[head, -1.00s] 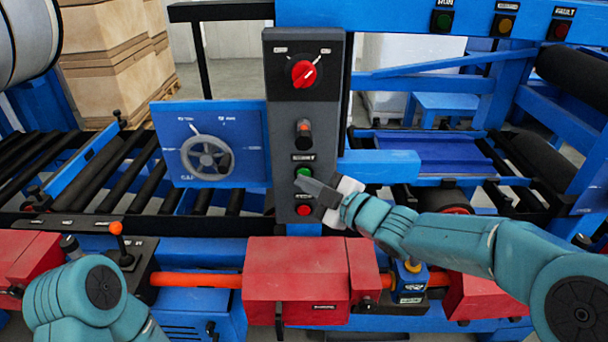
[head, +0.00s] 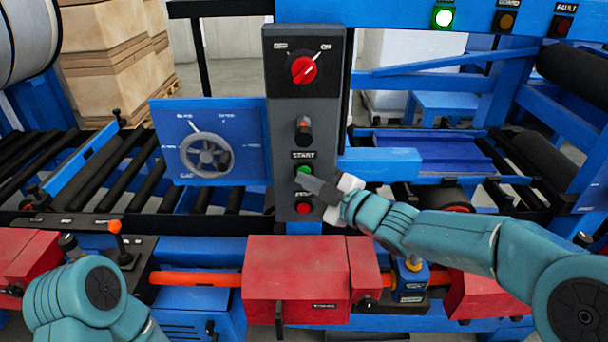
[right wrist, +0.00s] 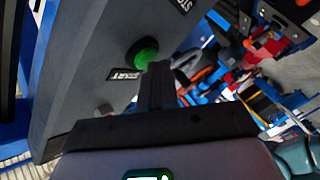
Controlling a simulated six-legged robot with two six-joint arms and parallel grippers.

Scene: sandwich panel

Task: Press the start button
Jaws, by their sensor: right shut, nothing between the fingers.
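The green start button (head: 304,170) sits on the dark grey control panel (head: 280,130), under the START label and above a red button (head: 304,208). In the right wrist view the green button (right wrist: 145,52) is just beyond my fingertips. My right gripper (head: 310,180) is shut and empty, its tips at the lower right edge of the green button. The right wrist view also shows the shut fingers (right wrist: 156,85); I cannot tell whether they touch the button. My left arm shows at the lower left, but its gripper is out of view.
A red rotary switch (head: 304,70) points to ON at the panel's top. A black knob (head: 304,130) is below it. A lit green lamp (head: 443,17) is on the blue beam. A handwheel (head: 206,155) is left of the panel, and a red box (head: 295,280) is below.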

